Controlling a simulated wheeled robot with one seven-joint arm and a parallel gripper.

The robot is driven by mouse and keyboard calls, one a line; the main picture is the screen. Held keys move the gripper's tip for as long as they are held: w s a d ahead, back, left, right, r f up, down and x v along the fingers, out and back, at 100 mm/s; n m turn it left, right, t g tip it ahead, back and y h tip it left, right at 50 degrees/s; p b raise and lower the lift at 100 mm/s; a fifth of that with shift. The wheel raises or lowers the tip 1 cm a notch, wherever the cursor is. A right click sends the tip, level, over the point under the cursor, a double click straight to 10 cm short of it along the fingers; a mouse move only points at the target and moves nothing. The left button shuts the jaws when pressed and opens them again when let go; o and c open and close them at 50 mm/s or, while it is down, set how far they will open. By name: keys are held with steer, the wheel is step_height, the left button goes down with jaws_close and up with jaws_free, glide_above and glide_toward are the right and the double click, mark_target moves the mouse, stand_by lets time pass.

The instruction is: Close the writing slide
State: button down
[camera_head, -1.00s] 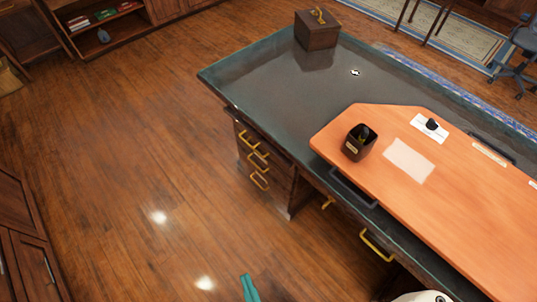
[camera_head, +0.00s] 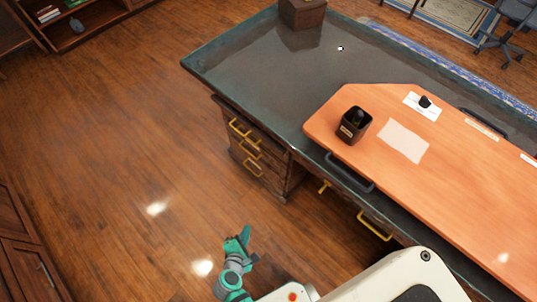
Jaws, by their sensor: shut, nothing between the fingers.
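The desk (camera_head: 262,62) has a dark top and a wooden front with brass pulls. I cannot tell for sure which part is the writing slide. One brass pull (camera_head: 375,226) sits under the top's front edge, and a smaller brass pull (camera_head: 324,187) is to its left. The left pedestal has several drawers with brass pulls (camera_head: 240,128). My teal gripper (camera_head: 241,240) is at the lower middle, over the floor in front of the desk. It is shut and empty, apart from the desk and left of the pulls.
An orange board (camera_head: 450,185) with a dark handle (camera_head: 349,174) lies on the desk. It bears a dark pen cup (camera_head: 353,126) and a white sheet (camera_head: 403,141). A wooden box (camera_head: 302,13) stands at the back. The floor (camera_head: 120,150) left of the desk is clear.

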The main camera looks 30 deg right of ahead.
steer(key=w+d+r+n+h, duration=0.4)
steer(key=w+d+h, duration=0.1)
steer(key=w, duration=0.4)
steer(key=n+g+h, duration=0.1)
steer(key=g+h, duration=0.1)
steer(key=h, duration=0.4)
glide_toward(275, 149)
steer(key=x, duration=0.6)
steer(key=shift+w+d, duration=0.1)
steer(key=shift+d, duration=0.1)
